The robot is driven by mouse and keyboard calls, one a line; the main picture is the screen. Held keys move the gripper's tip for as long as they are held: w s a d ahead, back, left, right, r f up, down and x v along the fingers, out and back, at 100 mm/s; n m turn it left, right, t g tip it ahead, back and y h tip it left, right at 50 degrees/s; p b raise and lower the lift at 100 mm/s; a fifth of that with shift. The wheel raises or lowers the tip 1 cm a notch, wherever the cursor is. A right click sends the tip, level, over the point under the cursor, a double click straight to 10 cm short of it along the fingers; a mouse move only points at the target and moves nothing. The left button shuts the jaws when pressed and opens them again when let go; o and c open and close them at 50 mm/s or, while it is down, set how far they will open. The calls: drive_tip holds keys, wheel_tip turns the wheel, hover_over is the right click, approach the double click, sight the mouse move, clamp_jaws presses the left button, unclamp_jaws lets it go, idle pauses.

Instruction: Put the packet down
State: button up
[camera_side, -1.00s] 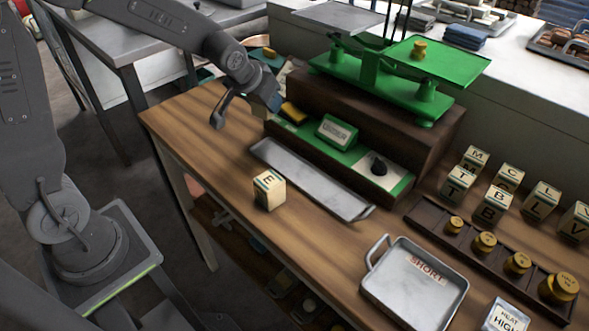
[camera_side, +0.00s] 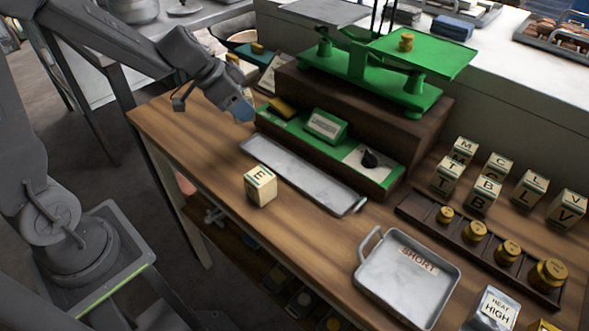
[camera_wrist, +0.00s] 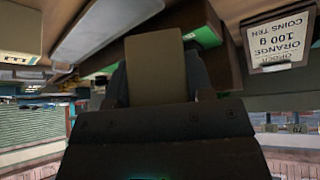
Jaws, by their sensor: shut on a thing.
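My gripper (camera_side: 238,108) is over the left end of the wooden bench, beside the left end of the green-topped panel. In the wrist view my gripper (camera_wrist: 155,95) is shut on a plain tan packet (camera_wrist: 155,65), shaded and without visible lettering. In the side view the packet is mostly hidden; whether it touches the bench cannot be told. A cream packet marked E (camera_side: 260,186) stands on the bench in front of the long metal tray (camera_side: 250,143). Several lettered packets (camera_side: 483,197) stand at the right.
The green balance scale (camera_side: 380,65) stands on a dark wooden box behind the panel. A handled pan marked SHORT (camera_side: 410,290) and a rack of brass weights (camera_side: 460,232) lie at the right. An order card (camera_wrist: 280,40) is near my gripper. Bare bench (camera_side: 185,130) lies at the left.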

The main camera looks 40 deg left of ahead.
wheel_tip(320, 180, up, 4)
drive_tip(key=s+d+m+g+h, duration=0.25)
drive_tip(key=m+g, duration=0.25)
drive_tip(key=m, duration=0.7)
hover_over(302, 176)
drive_tip(key=a, duration=0.2)
drive_tip(key=shift+g+h, duration=0.4)
drive_tip(key=shift+h, duration=0.05)
drive_tip(key=f, duration=0.6)
drive_tip(key=shift+a+f, duration=0.1)
drive_tip(key=shift+a, duration=0.1)
drive_tip(key=shift+d+f, duration=0.1)
drive_tip(key=shift+f, duration=1.95)
drive_tip(key=shift+f, duration=0.25)
